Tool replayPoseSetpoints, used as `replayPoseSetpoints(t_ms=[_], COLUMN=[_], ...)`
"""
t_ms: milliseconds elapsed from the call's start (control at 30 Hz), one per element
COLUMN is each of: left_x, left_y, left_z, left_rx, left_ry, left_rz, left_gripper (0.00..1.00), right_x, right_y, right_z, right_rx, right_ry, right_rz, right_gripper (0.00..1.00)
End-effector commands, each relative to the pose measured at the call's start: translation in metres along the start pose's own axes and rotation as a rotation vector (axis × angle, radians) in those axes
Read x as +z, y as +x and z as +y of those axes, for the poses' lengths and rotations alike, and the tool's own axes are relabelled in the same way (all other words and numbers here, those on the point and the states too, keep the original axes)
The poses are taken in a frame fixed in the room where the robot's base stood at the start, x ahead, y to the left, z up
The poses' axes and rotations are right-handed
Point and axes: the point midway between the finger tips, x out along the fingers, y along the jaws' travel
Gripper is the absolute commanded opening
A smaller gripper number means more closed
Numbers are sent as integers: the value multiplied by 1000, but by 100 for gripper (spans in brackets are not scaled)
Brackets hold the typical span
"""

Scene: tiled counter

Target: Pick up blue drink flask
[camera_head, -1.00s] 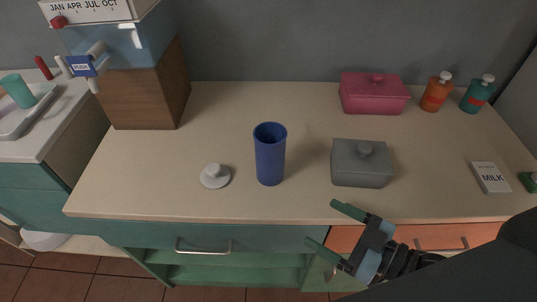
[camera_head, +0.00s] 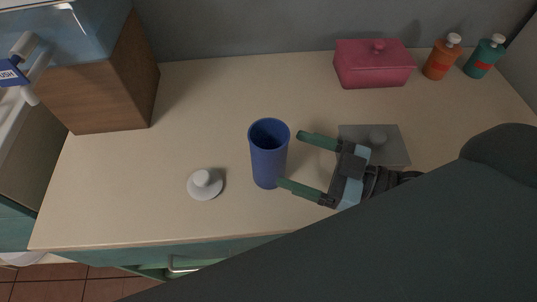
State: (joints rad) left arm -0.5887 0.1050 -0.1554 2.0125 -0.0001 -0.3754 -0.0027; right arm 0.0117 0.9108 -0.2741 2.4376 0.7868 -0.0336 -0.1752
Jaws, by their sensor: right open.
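The blue drink flask (camera_head: 267,156) stands upright and open-topped near the middle of the counter. A round grey-white lid with a knob (camera_head: 205,184) lies on the counter to its left. My right gripper (camera_head: 291,159) is open and empty, just right of the flask. Its green fingers point left towards the flask; the nearer fingertip is close to the flask's lower right side, and I cannot tell whether they touch. My left gripper is not in view.
A grey lidded box (camera_head: 391,137) is partly hidden behind my right gripper. A maroon lidded box (camera_head: 373,66), an orange bottle (camera_head: 442,58) and a teal bottle (camera_head: 484,57) stand at the back right. A wooden-based dispenser (camera_head: 120,84) stands left. The counter's left middle (camera_head: 120,180) is clear.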

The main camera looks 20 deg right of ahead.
Motion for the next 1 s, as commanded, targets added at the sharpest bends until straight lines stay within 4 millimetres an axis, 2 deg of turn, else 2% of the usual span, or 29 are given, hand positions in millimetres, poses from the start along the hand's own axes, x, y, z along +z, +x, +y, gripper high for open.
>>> replayPoseSetpoints(t_ms=[133,467,800,1000], left_x=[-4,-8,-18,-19], left_y=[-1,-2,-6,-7], left_z=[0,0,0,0], left_rx=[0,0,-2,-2], left_ry=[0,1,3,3], left_rz=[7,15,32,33], left_gripper=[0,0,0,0], right_x=[-1,-1,-1,1], right_y=[11,18,56,66], right_z=[0,1,5,4], right_rx=[-1,-1,0,-2], right_ry=[0,0,-1,-1], right_rz=[2,2,5,0], right_gripper=[83,83,83,83])
